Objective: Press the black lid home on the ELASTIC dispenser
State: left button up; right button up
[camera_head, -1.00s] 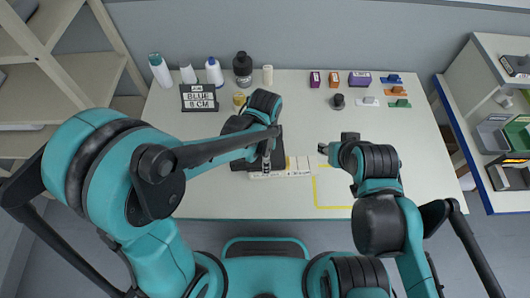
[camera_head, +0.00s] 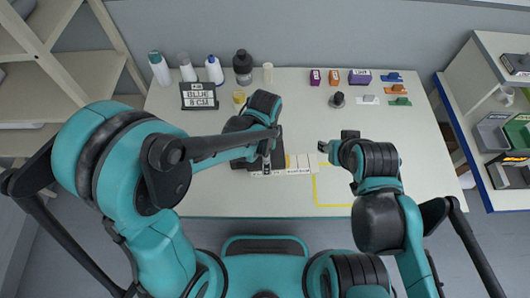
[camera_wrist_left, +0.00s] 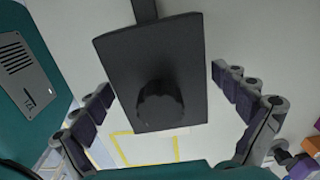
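In the left wrist view, a black plate with a round black knob (camera_wrist_left: 160,103) sits between the spread fingers of my left gripper (camera_wrist_left: 165,112), with a gap on each side. I cannot tell whether this plate is the lid. My left gripper also shows in the head view (camera_head: 266,166), low over a dark object (camera_head: 240,164) and the left end of a white lettered strip (camera_head: 298,164). Its lettering is too small to read, so I cannot identify the ELASTIC dispenser; the arm hides much there. My right gripper (camera_head: 323,147) is above the table, right of the strip; its fingers are unclear.
The pale table (camera_head: 220,205) has a yellow outline (camera_head: 335,205) at front right. Small coloured boxes (camera_head: 360,77) and a dark knobbed piece (camera_head: 337,100) sit at back right.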

pick_arm(q)
jog(key=shift+r, duration=0.1)
notch_tip(320, 180, up, 12)
jog(key=shift+f, duration=0.1)
dwell(0.5)
dwell(0.4)
jog(key=s+a+f+n+t+b, duration=0.1)
jog(key=s+a+n+t+b, duration=0.1)
jog(key=a+n, duration=0.6)
jog(key=s+a+f+n+t+b, duration=0.1)
jog(key=s+a+n+t+b, duration=0.2)
jog(key=a+n, duration=0.6)
jog(key=shift+a+f+t, duration=0.15)
jog(key=shift+a+t, duration=0.2)
jog(key=shift+t, duration=0.75)
